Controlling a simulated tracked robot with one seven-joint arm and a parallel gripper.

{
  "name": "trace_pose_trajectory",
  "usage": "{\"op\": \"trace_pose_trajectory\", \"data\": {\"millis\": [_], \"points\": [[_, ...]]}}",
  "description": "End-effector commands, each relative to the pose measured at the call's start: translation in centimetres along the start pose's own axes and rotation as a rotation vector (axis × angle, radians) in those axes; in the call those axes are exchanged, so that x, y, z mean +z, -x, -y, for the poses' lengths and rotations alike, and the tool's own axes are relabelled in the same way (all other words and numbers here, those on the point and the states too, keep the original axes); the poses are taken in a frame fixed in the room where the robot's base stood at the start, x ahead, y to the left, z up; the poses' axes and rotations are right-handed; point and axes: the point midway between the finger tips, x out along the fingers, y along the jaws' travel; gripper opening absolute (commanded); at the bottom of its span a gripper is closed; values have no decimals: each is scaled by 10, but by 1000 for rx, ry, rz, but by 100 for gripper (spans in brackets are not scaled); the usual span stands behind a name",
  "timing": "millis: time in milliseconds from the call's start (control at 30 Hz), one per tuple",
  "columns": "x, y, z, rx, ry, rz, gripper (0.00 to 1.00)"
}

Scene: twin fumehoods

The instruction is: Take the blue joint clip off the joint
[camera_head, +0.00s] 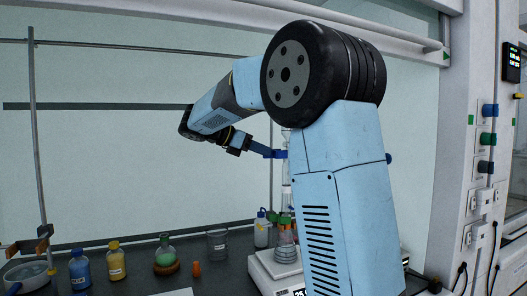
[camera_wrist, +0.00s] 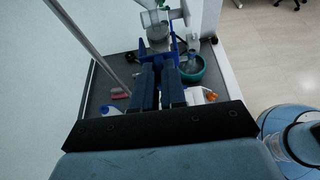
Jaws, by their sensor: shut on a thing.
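The blue joint clip (camera_head: 280,154) is at the tip of my gripper (camera_head: 262,150), beside the upright clear glassware (camera_head: 287,172). My own arm hides much of that glassware, and I cannot tell whether the clip still touches the joint. In the wrist view my gripper's two dark fingers (camera_wrist: 159,82) reach forward, shut on the clip. A bit of bright blue (camera_wrist: 174,46) shows just beyond the fingertips, close to the glassware (camera_wrist: 157,24).
A balance (camera_head: 262,277) stands below the glassware. A blue bottle (camera_head: 79,268), a yellow bottle (camera_head: 116,259), a green flask (camera_head: 166,252) and a beaker (camera_head: 217,245) stand on the dark bench. A metal rod (camera_wrist: 85,42) runs left of my fingers.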

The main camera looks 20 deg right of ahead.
Motion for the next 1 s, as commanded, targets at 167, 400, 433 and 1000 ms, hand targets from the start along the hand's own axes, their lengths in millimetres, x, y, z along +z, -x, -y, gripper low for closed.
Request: {"op": "trace_pose_trajectory", "data": {"millis": [167, 400, 433, 1000], "points": [[-2, 6, 0, 0, 0, 0, 0], [-5, 13, 0, 1, 0, 0, 0], [-5, 14, 0, 1, 0, 0, 0], [-12, 31, 0, 1, -1, 0, 0]]}}
